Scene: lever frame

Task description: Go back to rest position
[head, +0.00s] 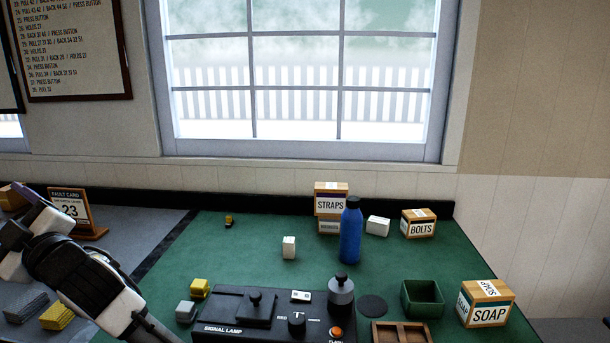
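My arm reaches in from the bottom left of the head view, and my gripper (32,214) is at its far end, at the left edge. It is above the grey surface, in front of the fault card stand (72,212). I cannot make out its fingers clearly, so whether it is open or shut does not show. The black signal lamp panel (228,322), with knobs and an orange button (336,332), sits at the front of the green table, to the right of my arm.
The green table (262,226) holds a blue bottle (351,235), a straps box (331,202), a bolts box (419,228), a soap box (486,309) and a green bin (408,307). Yellow and grey blocks (199,289) lie near my arm. The table's back left is mostly clear.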

